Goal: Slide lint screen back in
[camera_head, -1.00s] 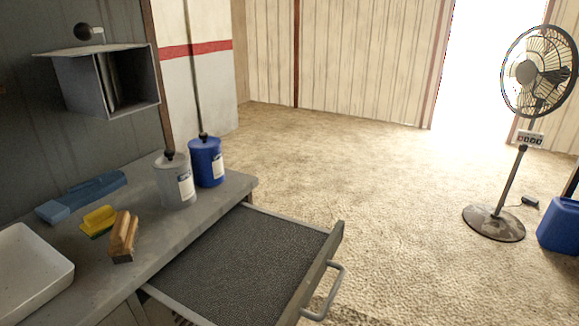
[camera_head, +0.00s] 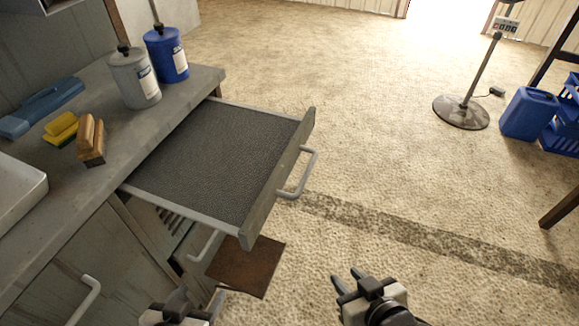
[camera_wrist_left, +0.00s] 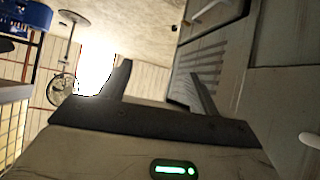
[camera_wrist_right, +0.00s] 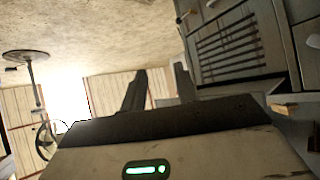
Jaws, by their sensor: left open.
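The lint screen (camera_head: 215,155) is a flat tray of dark grey mesh in a grey frame. It sticks far out of the grey cabinet to the right in the head view. Its front plate (camera_head: 280,185) carries a pale bar handle (camera_head: 302,175). My left gripper (camera_head: 197,297) is low at the bottom edge, below the screen and beside the cabinet front. It is open and empty in the left wrist view (camera_wrist_left: 163,80). My right gripper (camera_head: 347,278) is below and right of the screen handle, apart from it. Its fingers stand apart and empty in the right wrist view (camera_wrist_right: 160,80).
The cabinet top (camera_head: 120,145) holds a grey canister (camera_head: 134,80), a blue canister (camera_head: 167,57), a brush (camera_head: 90,140), a yellow sponge (camera_head: 61,128) and a white tray (camera_head: 18,195). Another handle (camera_head: 204,246) juts below the screen. Open floor (camera_head: 380,130) lies right.

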